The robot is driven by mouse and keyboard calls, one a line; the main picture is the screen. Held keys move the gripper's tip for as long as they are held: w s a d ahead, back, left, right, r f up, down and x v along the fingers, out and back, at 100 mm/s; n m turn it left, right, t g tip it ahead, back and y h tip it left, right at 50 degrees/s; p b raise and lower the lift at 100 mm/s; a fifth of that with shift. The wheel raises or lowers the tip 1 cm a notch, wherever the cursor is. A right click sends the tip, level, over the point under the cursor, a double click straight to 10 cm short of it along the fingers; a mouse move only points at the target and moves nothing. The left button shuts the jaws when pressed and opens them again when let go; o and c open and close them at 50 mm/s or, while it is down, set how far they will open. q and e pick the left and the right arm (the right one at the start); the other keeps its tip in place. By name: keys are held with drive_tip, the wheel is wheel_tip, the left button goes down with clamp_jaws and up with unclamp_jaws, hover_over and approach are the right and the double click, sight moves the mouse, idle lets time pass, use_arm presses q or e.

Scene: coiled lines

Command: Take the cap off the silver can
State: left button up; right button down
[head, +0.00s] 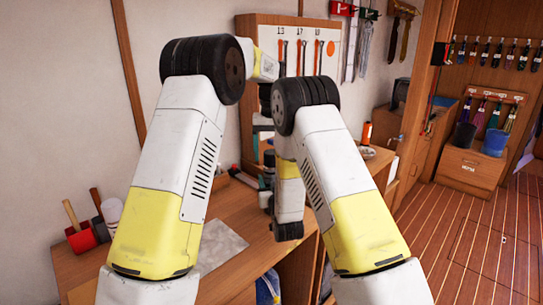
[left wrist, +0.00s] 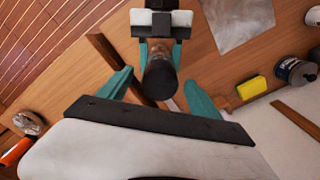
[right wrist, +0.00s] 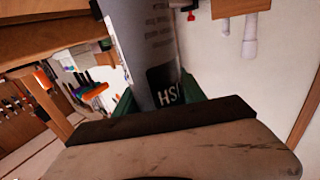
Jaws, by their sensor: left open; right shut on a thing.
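The silver can (right wrist: 150,45) with dark lettering fills the upper middle of the right wrist view. My right gripper (right wrist: 155,92) is shut around it, its green fingers on either side. In the left wrist view the can's dark round end (left wrist: 160,80) shows nearly end-on; I take this to be the cap. My left gripper (left wrist: 159,84) is open, its green fingers on either side of that end with visible gaps. The right gripper reaches in from the top there. In the head view my arms hide the can and cap.
A yellow sponge (left wrist: 252,87) and a jar (left wrist: 295,72) lie to the right in the left wrist view. A tool board (head: 305,45) hangs behind.

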sight(271, 152)
use_arm(q)
drive_tip(key=shift+f, duration=0.5)
clamp_jaws()
drive_tip(key=shift+r, duration=0.1)
drive_tip(key=shift+r, duration=0.15)
idle(0.5)
drive_tip(key=shift+r, duration=0.95)
drive_tip(key=shift+r, duration=2)
